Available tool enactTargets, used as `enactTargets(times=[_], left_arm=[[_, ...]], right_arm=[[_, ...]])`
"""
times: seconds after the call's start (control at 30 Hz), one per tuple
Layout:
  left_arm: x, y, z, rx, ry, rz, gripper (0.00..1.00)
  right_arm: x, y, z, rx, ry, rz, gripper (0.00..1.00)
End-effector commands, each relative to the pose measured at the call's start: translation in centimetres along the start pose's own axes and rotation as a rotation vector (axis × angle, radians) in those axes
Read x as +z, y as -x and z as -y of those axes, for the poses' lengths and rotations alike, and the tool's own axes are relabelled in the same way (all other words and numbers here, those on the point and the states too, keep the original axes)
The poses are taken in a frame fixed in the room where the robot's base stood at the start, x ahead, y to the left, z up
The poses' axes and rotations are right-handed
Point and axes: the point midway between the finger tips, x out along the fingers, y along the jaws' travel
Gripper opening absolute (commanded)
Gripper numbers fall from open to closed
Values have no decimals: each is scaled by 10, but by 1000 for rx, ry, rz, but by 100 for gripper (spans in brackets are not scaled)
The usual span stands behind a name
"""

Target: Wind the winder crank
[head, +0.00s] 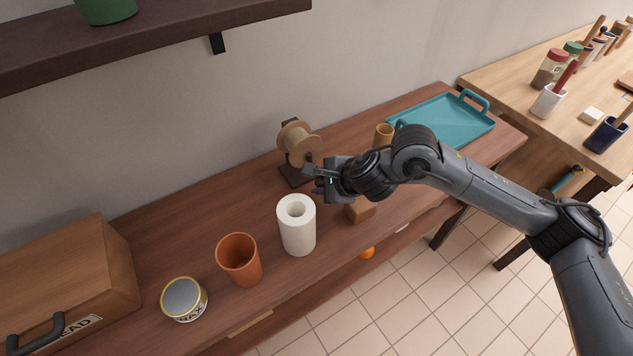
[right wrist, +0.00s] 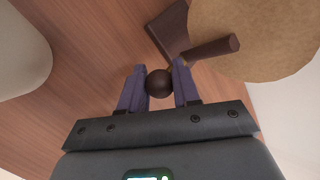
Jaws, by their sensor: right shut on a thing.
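The winder (head: 299,141) stands on the dark wood shelf, with a tan spool on a dark upright and a dark base (head: 295,175). My right gripper (head: 312,177) is beside its front right side. In the right wrist view, the spool's round tan face (right wrist: 260,40) fills the upper right, with a dark peg (right wrist: 213,47) in front of it. The dark round crank knob (right wrist: 159,83) sits between the two purple fingers of my right gripper (right wrist: 159,80), which is shut on it. The gripper partly hides the crank in the head view. My left gripper is not in view.
A white paper roll (head: 297,228) stands close in front of the gripper, with a terracotta cup (head: 240,261) and wax tin (head: 184,299) to its left. A wooden block (head: 361,210) and tan cup (head: 383,136) are near my right arm. A teal tray (head: 446,120) lies behind.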

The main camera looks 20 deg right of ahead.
Motion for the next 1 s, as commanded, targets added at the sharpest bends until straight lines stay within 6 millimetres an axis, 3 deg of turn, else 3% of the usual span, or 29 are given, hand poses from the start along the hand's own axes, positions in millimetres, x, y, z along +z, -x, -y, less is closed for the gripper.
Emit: enactTargets(times=[0.4,1.0], left_arm=[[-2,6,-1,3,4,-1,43],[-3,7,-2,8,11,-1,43]], right_arm=[[-13,4,8,-61,188,-192,0],[-17,5,9,-75,239,-246,0]])
